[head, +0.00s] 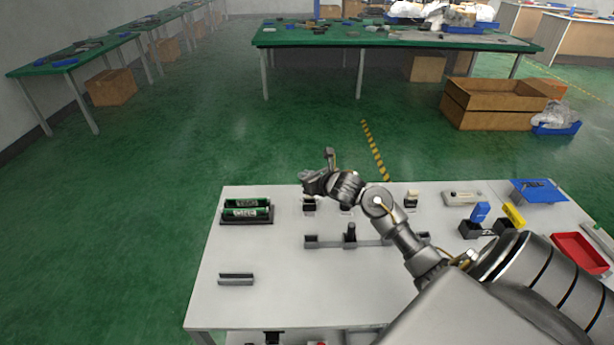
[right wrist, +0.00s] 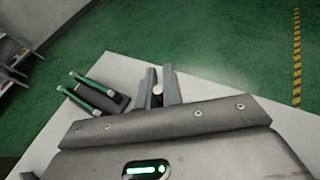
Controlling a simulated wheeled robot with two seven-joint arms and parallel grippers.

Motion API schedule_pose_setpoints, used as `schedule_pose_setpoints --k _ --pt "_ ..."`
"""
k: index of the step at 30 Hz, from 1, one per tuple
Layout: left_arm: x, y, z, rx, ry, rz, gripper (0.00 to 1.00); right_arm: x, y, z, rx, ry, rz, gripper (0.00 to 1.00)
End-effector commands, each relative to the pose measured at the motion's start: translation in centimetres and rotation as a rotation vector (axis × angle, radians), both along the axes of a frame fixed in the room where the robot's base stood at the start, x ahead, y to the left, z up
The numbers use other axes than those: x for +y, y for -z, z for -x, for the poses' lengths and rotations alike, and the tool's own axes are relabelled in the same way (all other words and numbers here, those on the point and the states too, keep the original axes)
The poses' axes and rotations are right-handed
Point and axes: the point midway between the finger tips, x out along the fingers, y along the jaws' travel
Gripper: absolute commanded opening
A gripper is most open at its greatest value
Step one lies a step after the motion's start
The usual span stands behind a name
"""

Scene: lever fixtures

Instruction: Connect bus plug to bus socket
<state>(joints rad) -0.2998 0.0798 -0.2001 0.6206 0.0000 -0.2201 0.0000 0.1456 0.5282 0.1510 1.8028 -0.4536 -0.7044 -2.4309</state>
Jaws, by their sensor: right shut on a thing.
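My right gripper (head: 314,184) reaches over the back of the white table, just right of the green cylinders. In the right wrist view its two fingers (right wrist: 159,88) are closed about a small pale rounded piece (right wrist: 157,90). Most of this piece is hidden, so I cannot tell surely whether it is the bus plug. A small black block with pale parts (head: 309,204) shows just below the gripper in the head view. A black block with a cream top (head: 411,198) stands further right. I cannot tell which thing is the bus socket. My left gripper is out of view.
The holder with green cylinders (head: 246,210) stands at the table's back left, close to the gripper. A grey rail with an upright black lever (head: 350,236) lies mid-table, and a small grey channel (head: 236,279) at front left. A red tray (head: 579,253) is at right.

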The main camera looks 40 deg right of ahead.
Motion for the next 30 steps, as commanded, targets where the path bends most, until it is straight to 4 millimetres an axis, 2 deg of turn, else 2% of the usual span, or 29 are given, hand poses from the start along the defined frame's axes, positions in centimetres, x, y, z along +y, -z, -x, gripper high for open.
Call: schedule_pose_setpoints --k 4,30 --pt "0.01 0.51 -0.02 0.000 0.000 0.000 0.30 0.01 0.48 0.01 0.000 0.000 0.001 0.00" --pt "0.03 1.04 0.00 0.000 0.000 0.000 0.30 0.01 0.53 -0.03 -0.001 -0.002 0.002 0.00"
